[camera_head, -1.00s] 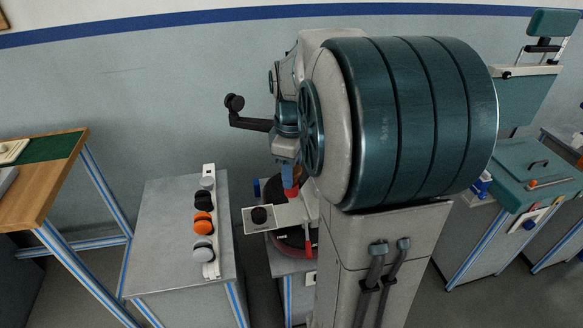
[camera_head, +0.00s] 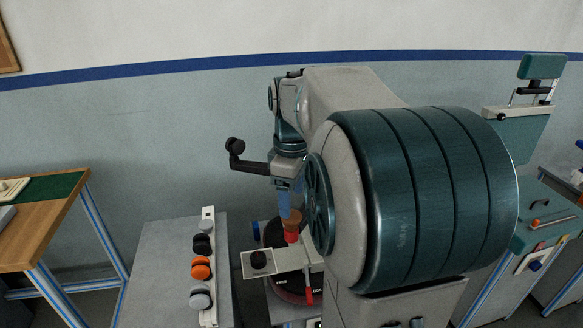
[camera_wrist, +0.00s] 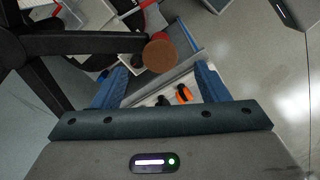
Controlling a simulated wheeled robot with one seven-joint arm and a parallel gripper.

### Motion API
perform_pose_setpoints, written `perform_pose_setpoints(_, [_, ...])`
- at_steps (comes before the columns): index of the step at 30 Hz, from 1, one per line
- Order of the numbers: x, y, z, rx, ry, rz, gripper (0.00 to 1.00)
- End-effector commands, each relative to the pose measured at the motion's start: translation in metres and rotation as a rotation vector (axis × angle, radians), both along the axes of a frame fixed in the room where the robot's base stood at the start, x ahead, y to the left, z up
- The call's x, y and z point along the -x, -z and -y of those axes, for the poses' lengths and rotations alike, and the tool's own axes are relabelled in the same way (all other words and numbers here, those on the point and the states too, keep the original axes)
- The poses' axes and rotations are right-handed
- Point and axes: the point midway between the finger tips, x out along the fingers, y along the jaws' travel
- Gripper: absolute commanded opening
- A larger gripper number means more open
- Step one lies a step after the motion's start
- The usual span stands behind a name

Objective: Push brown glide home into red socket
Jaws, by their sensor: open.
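The brown glide (camera_head: 292,217) is a short round piece standing on top of the red socket (camera_head: 291,236). In the wrist view the glide shows its flat brown round face (camera_wrist: 160,55), with the red socket (camera_wrist: 150,8) behind it. I cannot tell how deep the glide sits. My gripper (camera_head: 286,202) points down just above the glide in the head view. In the wrist view my gripper (camera_wrist: 158,74) is open, its blue fingers apart on either side, with the glide's face near the fingertips and no grip on it visible.
Black spoked legs (camera_wrist: 45,45) lie close to my fingers at the left of the wrist view. A grey bench (camera_head: 165,265) holds a white strip with black, orange and grey discs (camera_head: 201,267). A white plate with a black knob (camera_head: 258,259) juts out beside the socket.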

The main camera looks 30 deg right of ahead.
Motion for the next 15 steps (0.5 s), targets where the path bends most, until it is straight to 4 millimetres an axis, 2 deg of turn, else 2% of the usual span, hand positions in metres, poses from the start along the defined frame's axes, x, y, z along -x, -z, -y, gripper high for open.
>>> perform_pose_setpoints(1, [-0.001, -0.014, 0.000, 0.002, 0.000, 0.004, 0.68])
perform_pose_setpoints(6, [-0.001, -0.048, 0.000, 0.002, 0.000, 0.003, 0.68])
perform_pose_setpoints(10, [0.000, -0.066, 0.000, 0.001, 0.000, 0.001, 0.68])
perform_pose_setpoints(15, [0.000, -0.075, 0.000, 0.000, 0.000, -0.001, 0.68])
